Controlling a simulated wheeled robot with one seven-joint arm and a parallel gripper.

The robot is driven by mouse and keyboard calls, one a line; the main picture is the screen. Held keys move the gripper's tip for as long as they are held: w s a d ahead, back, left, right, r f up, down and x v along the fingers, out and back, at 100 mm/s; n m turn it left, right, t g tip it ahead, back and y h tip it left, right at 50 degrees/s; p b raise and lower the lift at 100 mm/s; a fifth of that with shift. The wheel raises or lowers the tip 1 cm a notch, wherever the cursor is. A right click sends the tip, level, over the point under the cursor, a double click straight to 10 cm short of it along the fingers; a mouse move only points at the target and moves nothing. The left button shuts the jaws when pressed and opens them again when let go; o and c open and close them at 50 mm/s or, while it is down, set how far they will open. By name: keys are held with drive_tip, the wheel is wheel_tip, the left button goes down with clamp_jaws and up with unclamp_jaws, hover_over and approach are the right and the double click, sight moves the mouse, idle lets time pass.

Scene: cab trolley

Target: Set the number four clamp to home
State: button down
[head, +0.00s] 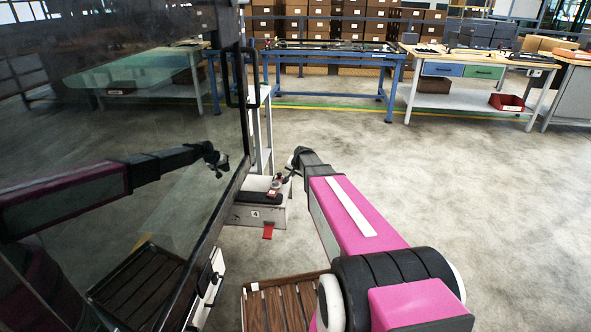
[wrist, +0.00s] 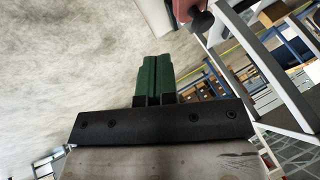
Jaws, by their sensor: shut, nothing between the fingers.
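The number four clamp (head: 273,188) is a small red and dark fitting on a light block with a "4" label (head: 255,213). The block stands at the lower edge of the cab's dark glass, and a red tab (head: 268,232) hangs from its front. In the wrist view a red part with a black ball knob (wrist: 201,22) shows at the top, beyond the fingertips and apart from them. My gripper (head: 292,164) is just above and right of the clamp. Its green fingers (wrist: 156,60) are shut together and empty. The clamp's exact lever position is too small to tell.
The dark glass panel (head: 120,130) fills the left and mirrors my arm. A slatted wooden pallet (head: 285,305) lies below. A blue-framed table (head: 330,60) and a workbench (head: 465,75) stand at the back. The floor (head: 470,200) on the right is clear.

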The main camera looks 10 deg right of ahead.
sight(282, 179)
drive_tip(key=w+a+f, duration=0.2)
drive_tip(key=shift+w+a+f, duration=0.1)
drive_tip(key=shift+w+a, duration=0.15)
drive_tip(key=shift+w, duration=0.15)
drive_tip(key=shift+w+a+f, duration=0.1)
drive_tip(key=shift+w+a, duration=0.2)
drive_tip(key=shift+a, duration=0.25)
drive_tip(key=shift+w+a, duration=0.65)
